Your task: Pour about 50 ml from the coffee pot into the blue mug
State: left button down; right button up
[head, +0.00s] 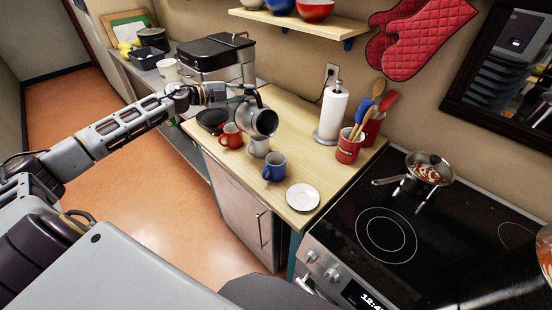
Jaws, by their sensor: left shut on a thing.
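The coffee pot (257,120), a metal pot with a dark open mouth, is held in the air over the wooden counter. It is tilted, its mouth turned toward the front right. My left gripper (243,98) is shut on it at its back left side. The blue mug (275,168) stands upright on the counter, in front and to the right of the pot, apart from it. The inside of the mug is too small to read, and no stream of liquid shows. My right gripper is not in view.
A white mug (258,147) stands just below the pot and a red mug (231,137) to its left. A white saucer (303,197) lies right of the blue mug. A paper towel roll (332,113), a red utensil crock (349,147) and the stove (400,225) are further right.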

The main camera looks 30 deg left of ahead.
aim_at(242, 105)
pick_arm(q)
jog(key=shift+r, duration=0.1)
jog(key=shift+w+a, duration=0.1)
jog(key=shift+a, duration=0.05)
dwell(0.7)
jog(key=shift+a+n+p, duration=0.1)
jog(key=shift+n+p, duration=0.2)
jog(key=shift+p, duration=0.05)
jog(key=shift+w+a+f+n+h+p, duration=0.25)
jog(key=shift+w+a+n+p, duration=0.2)
jog(key=shift+a+n+p, duration=0.25)
jog(key=shift+w+a+f+n+h, duration=0.2)
jog(key=shift+a+n+h, duration=0.05)
jog(key=shift+a+n, duration=0.1)
jog(key=shift+w+a+r+n, duration=0.25)
jog(key=shift+a+n, duration=0.25)
jog(key=shift+n, duration=0.25)
jog(key=w+a+f+n+h+b, duration=0.2)
jog(key=a+f+n, duration=0.3)
jog(key=f+n, duration=0.3)
jog(key=shift+w+a+f+t, duration=0.3)
jog(key=shift+w+f, duration=0.35)
jog(key=shift+f, duration=0.1)
